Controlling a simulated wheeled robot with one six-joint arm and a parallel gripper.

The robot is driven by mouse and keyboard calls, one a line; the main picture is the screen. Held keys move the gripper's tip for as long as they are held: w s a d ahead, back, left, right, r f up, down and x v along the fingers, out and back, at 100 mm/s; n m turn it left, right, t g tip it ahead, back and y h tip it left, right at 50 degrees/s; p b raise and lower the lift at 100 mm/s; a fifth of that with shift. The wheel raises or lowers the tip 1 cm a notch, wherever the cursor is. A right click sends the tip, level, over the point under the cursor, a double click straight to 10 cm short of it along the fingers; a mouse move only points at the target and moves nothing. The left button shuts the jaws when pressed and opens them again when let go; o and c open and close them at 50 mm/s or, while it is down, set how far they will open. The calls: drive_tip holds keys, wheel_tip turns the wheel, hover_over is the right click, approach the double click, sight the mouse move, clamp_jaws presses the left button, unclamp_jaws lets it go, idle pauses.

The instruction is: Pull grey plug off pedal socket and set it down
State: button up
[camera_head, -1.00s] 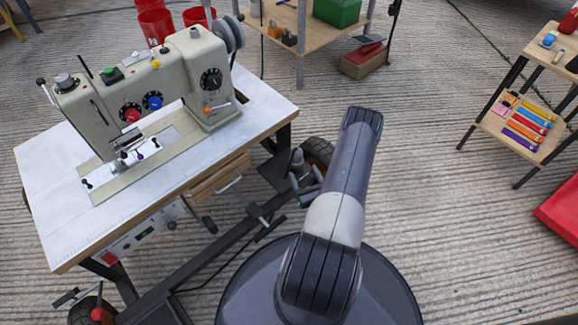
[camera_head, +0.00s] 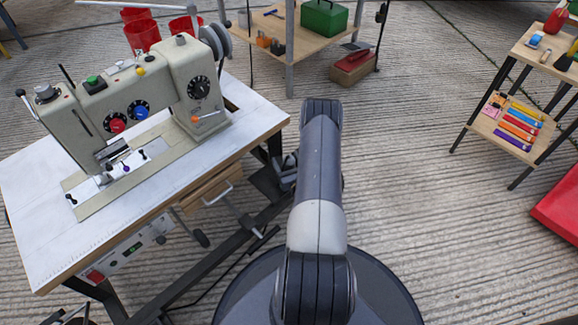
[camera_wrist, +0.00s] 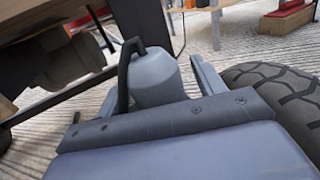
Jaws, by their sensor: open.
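The grey plug (camera_wrist: 157,80) is a bell-shaped grey body in the wrist view, with a black cord (camera_wrist: 124,72) arching from its top down to the left. My gripper (camera_wrist: 158,72) is open, with a grey finger on the right and another grey edge at the left. The plug stands between them, close ahead of the gripper's palm. I cannot tell whether the fingers touch it. The pedal socket and the plug's lower part are hidden behind the dark bar of the gripper. In the head view my arm covers most of this spot.
A black tyre (camera_wrist: 275,90) is close on the gripper's right. The sewing table (camera_head: 40,190) carries a sewing machine (camera_head: 130,105), with its dark frame (camera_head: 235,250) below. A shelf (camera_head: 505,130) stands right, and a wooden bench (camera_head: 270,35) at the back.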

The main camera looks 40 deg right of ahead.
drive_tip(key=c, duration=1.1)
drive_tip(key=shift+c, duration=0.2)
drive_tip(key=shift+r, duration=0.2)
drive_tip(key=shift+r+p, duration=1.35)
drive_tip(key=shift+r, duration=0.65)
drive_tip(key=shift+r, duration=0.2)
drive_tip(key=shift+r+p, duration=1.1)
drive_tip(key=shift+r, duration=0.8)
